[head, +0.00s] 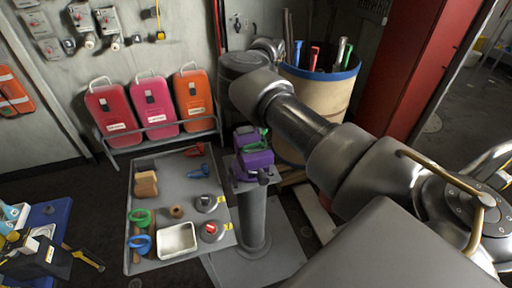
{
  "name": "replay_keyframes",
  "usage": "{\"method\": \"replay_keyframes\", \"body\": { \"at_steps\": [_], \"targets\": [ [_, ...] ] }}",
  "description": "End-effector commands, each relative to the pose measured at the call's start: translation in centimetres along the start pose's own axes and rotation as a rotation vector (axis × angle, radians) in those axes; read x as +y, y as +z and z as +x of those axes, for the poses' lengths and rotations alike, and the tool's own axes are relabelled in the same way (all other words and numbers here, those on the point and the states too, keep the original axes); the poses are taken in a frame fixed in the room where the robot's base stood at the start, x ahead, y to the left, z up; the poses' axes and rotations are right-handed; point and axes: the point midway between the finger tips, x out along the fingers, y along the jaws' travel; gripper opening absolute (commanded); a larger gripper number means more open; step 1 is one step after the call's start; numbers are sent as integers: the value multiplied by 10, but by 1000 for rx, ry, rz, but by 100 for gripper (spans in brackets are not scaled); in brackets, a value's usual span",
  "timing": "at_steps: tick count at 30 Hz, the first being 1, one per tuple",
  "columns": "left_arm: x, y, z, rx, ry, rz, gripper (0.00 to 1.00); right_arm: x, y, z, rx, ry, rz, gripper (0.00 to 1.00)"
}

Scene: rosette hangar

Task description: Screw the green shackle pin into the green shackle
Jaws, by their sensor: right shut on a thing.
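The green shackle (254,143) sits at the top of a purple vise (254,163) on a grey post. It is small here, and I cannot separate the green shackle pin from it. My right arm comes in from the right and bends above and behind the vise. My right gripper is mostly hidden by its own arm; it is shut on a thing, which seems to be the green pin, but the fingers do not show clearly. Whether the pin touches the shackle's thread cannot be told. My left gripper is not in view.
A grey table (182,190) left of the vise holds a red shackle (195,150), a blue shackle (199,172), a green ring (139,217), a blue ring (140,244) and a white tray (177,240). A barrel of tools (318,110) stands behind my right arm, beside a red cabinet (412,65).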

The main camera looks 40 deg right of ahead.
Motion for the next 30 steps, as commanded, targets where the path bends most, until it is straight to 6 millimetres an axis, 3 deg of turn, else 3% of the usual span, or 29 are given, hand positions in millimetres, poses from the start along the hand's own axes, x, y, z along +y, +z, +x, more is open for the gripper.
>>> {"method": "replay_keyframes", "body": {
  "at_steps": [30],
  "targets": [
    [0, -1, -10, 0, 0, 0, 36, 0, 0, 0, 0, 0, 0, 0]
  ]
}}
